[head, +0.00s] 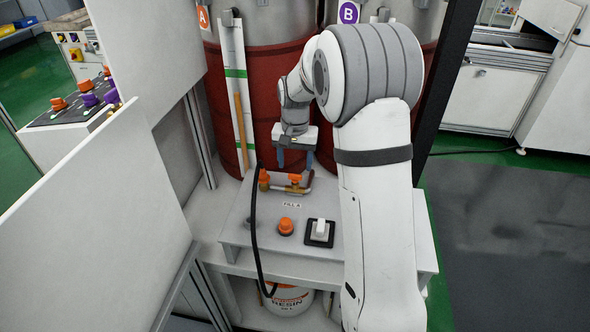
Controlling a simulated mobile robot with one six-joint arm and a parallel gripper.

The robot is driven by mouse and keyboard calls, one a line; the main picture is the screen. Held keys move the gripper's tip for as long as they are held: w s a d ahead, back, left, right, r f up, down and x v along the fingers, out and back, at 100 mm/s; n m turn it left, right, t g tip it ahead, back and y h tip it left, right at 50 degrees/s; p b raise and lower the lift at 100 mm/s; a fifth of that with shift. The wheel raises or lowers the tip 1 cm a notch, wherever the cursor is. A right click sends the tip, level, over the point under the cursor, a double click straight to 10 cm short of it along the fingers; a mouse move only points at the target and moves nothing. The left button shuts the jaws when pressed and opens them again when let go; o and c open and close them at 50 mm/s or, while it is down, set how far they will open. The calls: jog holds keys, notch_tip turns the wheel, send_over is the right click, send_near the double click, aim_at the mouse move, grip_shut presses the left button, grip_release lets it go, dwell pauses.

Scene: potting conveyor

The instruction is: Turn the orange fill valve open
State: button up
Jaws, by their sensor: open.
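The orange fill valve (296,179) sits on a brass pipe at the back of the grey panel, behind the "FILL A" label (292,204). A second orange part (264,177) shows at the left end of the pipe. My gripper (295,160) hangs just above the valve, pointing down, with blue fingertips spread apart on either side. It is open, and nothing shows between the fingers. I cannot tell whether a fingertip touches the pipe or valve.
An orange knob (286,226) and a white rocker switch (320,232) sit nearer on the panel. A black hose (254,235) curves past its left side. A resin bucket (287,299) stands below. Red drums (262,95) stand behind. White panels (95,225) close off the left.

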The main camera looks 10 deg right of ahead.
aim_at(295, 175)
jog(key=shift+r, duration=1.75)
jog(key=shift+s+r, duration=0.25)
jog(key=shift+r, duration=0.1)
jog(key=s+r+n+t+p, duration=0.1)
jog(key=s+r, duration=0.3)
jog(key=s, duration=1)
jog(key=s+r+n+t+p, duration=0.1)
jog(key=s+r+n+p, duration=0.1)
jog(key=s, duration=1.2)
jog(key=shift+s+r+n+t, duration=0.2)
jog(key=shift+r+n+t, duration=0.1)
jog(key=shift+r+n, duration=0.55)
